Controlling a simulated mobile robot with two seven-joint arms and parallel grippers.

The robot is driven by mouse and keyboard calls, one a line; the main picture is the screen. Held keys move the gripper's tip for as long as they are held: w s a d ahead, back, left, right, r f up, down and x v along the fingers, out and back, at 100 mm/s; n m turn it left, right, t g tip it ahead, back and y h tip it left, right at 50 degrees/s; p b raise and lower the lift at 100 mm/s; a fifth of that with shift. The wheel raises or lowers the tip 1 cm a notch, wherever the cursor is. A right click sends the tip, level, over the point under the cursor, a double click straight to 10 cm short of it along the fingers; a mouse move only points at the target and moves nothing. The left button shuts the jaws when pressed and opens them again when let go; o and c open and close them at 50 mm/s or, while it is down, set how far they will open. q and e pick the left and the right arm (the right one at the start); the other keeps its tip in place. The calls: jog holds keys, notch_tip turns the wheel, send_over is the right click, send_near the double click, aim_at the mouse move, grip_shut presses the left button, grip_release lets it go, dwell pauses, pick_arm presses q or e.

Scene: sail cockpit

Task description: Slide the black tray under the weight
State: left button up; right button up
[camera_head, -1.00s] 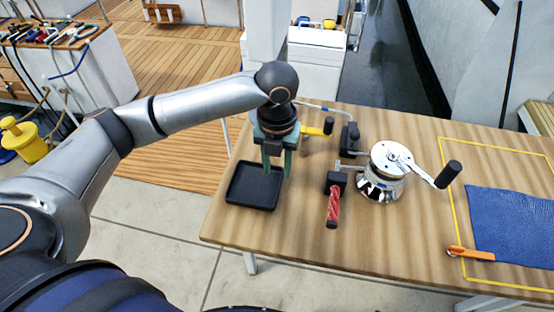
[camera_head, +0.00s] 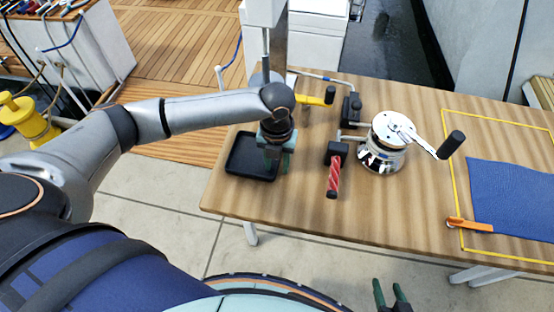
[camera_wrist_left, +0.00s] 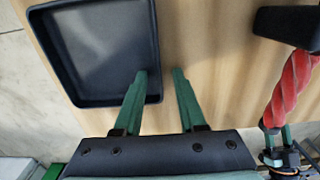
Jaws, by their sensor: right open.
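The black tray (camera_head: 245,152) lies flat at the left end of the wooden table. In the left wrist view the tray (camera_wrist_left: 100,45) fills the upper left. My left gripper (camera_head: 275,166) is at the tray's right side, pointing down. In the left wrist view its green fingers (camera_wrist_left: 161,70) are apart, one overlapping the tray's right rim and the other outside it, with nothing clearly gripped. My right gripper (camera_head: 391,294) is open at the bottom edge of the head view, in front of the table. I cannot tell which object is the weight.
A black block with a red twisted handle (camera_head: 334,175) stands right of the tray, beside a chrome winch (camera_head: 382,150) with a crank. Behind are a yellow-handled tool (camera_head: 315,100) and black fitting (camera_head: 351,108). A blue cloth (camera_head: 515,200) lies right. The front table strip is clear.

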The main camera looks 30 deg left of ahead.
pick_arm(q)
jog(key=shift+c, duration=0.2)
grip_shut()
dwell(1.1)
